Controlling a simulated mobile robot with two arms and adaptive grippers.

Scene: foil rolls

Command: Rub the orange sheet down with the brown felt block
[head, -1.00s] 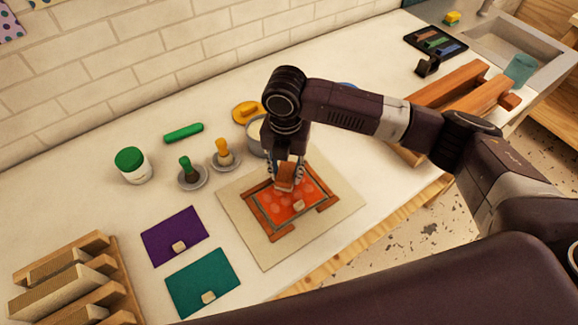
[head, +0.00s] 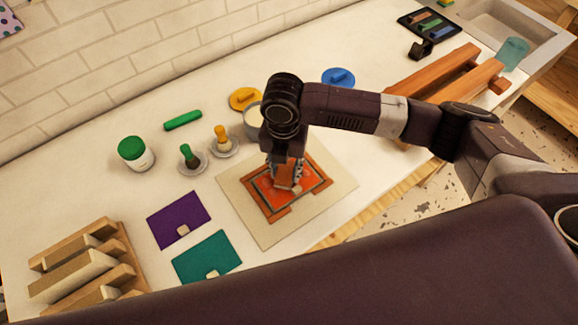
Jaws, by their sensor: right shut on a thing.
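My right gripper (head: 286,178) points down over the sheet and is shut on the brown felt block (head: 288,170). The block is low over the middle of the sheet. The fingers partly hide it, and I cannot tell for certain whether it touches. My left gripper is not in view.
A purple sheet (head: 180,212) and a teal sheet (head: 205,258) lie left of the mat. Behind are a green-lidded jar (head: 136,154), brushes on dishes (head: 191,158), a pale-filled pot (head: 252,120) and a yellow lid (head: 245,98). A wooden rack (head: 88,270) stands front left.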

